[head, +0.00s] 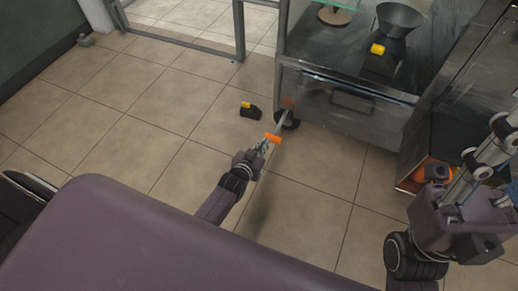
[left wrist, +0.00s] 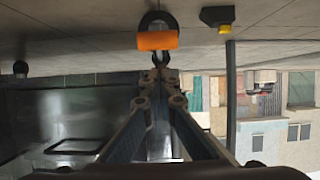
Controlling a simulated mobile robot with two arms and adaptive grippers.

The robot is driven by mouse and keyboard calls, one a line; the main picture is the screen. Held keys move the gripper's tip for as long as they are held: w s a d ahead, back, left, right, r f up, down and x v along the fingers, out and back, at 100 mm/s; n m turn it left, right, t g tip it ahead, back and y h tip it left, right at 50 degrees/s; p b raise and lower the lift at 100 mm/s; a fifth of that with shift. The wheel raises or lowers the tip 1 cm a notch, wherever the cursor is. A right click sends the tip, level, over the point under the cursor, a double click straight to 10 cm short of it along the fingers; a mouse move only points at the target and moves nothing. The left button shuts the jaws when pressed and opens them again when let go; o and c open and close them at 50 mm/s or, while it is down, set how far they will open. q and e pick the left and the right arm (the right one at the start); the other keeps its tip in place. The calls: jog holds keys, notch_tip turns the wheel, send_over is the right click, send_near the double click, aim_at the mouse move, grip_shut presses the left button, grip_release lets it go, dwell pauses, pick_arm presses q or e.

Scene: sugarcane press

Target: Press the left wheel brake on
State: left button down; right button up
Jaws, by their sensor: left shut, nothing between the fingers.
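The left wheel brake is an orange pedal (head: 272,138) by the dark caster wheel (head: 287,119) under the near corner of the metal cart. In the left wrist view the orange pedal (left wrist: 157,41) shows in front of the dark wheel (left wrist: 157,20). My left gripper (head: 263,147) is shut and empty, low over the floor, its tips very close to the pedal. In the left wrist view the shut fingertips (left wrist: 158,75) point at the pedal; I cannot tell whether they touch it. My right arm is at the right edge, but I cannot make out its gripper.
The metal cart (head: 345,105) stands behind the wheel. A black block with a yellow top (head: 250,110) lies on the floor left of the wheel. A black hopper (head: 398,20) stands on the cart. The tiled floor (head: 120,110) at left is clear.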

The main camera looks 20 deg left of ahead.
pick_arm(q)
jog(key=s, duration=0.2)
jog(key=s+p, duration=0.1)
jog(key=s, duration=0.1)
jog(key=shift+s+r, duration=0.2)
jog(key=shift+s, duration=0.2)
